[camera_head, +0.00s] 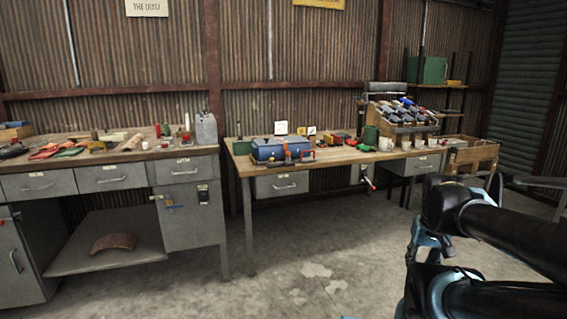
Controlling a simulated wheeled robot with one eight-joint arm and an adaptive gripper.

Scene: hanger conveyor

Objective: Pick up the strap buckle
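I cannot make out a strap buckle for certain among the many small items on the two benches. The left workbench (120,158) carries red, green and tan pieces too small to identify. The right workbench (345,157) carries a blue toolbox and more small parts. My arm fills the lower right of the view, in front of the right bench's end and well apart from the benchtops. I cannot make out my gripper's fingers.
A blue toolbox (270,149) sits on the right bench, with a tiered bin rack (402,118) and pale mugs (386,144) farther right. A wooden crate (475,153) stands at the far right. A curved brown piece (113,243) lies on the lower shelf. The concrete floor ahead is clear.

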